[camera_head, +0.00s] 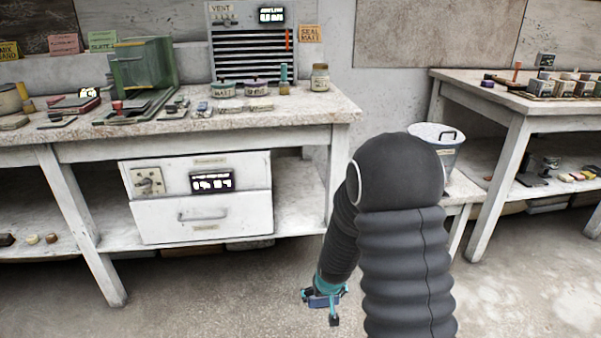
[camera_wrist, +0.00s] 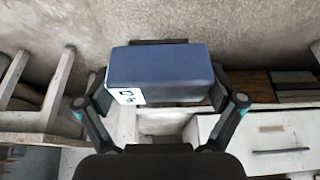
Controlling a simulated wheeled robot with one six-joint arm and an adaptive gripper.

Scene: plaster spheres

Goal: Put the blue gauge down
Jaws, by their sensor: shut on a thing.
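The blue gauge (camera_wrist: 165,65) is a dull blue block with a white label bearing dark and teal marks on its lower left. It fills the space between the fingers of my gripper (camera_wrist: 160,85) in the wrist view. In the head view, my gripper (camera_head: 324,302) hangs low over the floor in front of the left workbench. A small blue part of the gauge shows there between the teal-marked fingers. My gripper is shut on the gauge and holds it clear of any surface.
The left workbench (camera_head: 300,103) carries a green machine (camera_head: 143,65), jars and small blocks. A white drawer unit (camera_head: 205,222) stands beneath it. A metal bucket (camera_head: 432,133) stands on a low shelf to the right. The right workbench (camera_head: 560,104) holds several blocks. The concrete floor (camera_head: 225,290) is clear.

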